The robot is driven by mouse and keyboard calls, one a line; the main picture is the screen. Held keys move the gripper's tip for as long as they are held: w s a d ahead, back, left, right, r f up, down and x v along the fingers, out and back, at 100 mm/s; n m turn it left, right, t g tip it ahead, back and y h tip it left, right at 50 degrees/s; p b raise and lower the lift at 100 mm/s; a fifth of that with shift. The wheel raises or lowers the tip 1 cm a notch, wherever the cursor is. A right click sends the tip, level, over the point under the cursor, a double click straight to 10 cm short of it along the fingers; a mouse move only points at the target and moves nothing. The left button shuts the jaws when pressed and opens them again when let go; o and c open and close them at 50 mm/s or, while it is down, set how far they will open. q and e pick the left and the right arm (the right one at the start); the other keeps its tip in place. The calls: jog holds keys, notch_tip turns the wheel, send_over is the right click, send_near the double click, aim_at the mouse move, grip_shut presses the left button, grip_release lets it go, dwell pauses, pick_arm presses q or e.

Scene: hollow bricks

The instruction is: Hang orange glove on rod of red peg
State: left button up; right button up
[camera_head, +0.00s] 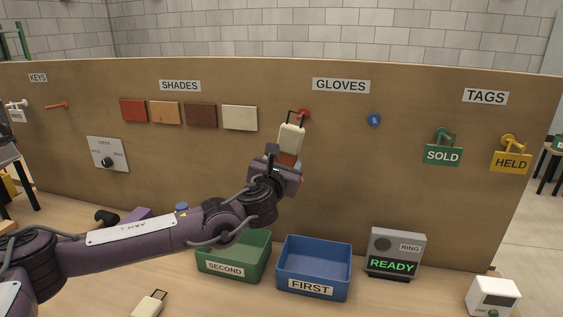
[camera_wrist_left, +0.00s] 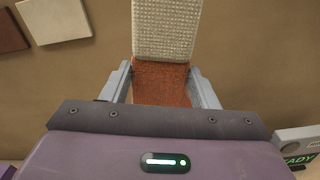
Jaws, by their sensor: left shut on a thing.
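The orange glove (camera_head: 287,158) has a cream knitted cuff (camera_head: 291,138) and a dark loop on top. My left gripper (camera_head: 285,168) is shut on its orange part and holds it upright in front of the board. The wrist view also shows the orange glove (camera_wrist_left: 160,84) between the two fingers of the left gripper (camera_wrist_left: 161,92). The red peg (camera_head: 304,113) sticks out of the board under the GLOVES sign, partly behind the loop. The loop overlaps the peg in the head view; I cannot tell whether it is around the rod. My right gripper is not in view.
A blue peg (camera_head: 374,120) is bare to the right. SOLD (camera_head: 443,155) and HELD (camera_head: 511,160) tags hang further right. A green bin (camera_head: 233,262), a blue bin (camera_head: 312,268) and a READY box (camera_head: 395,254) stand below. A cream item with a loop (camera_head: 149,304) lies in front.

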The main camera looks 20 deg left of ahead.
pick_arm(q)
jog(key=shift+w+p, duration=0.75)
jog(key=shift+w, duration=1.3)
jog(key=shift+w+f+b, duration=0.65)
jog(key=shift+b, duration=0.7)
jog(key=o, duration=1.1)
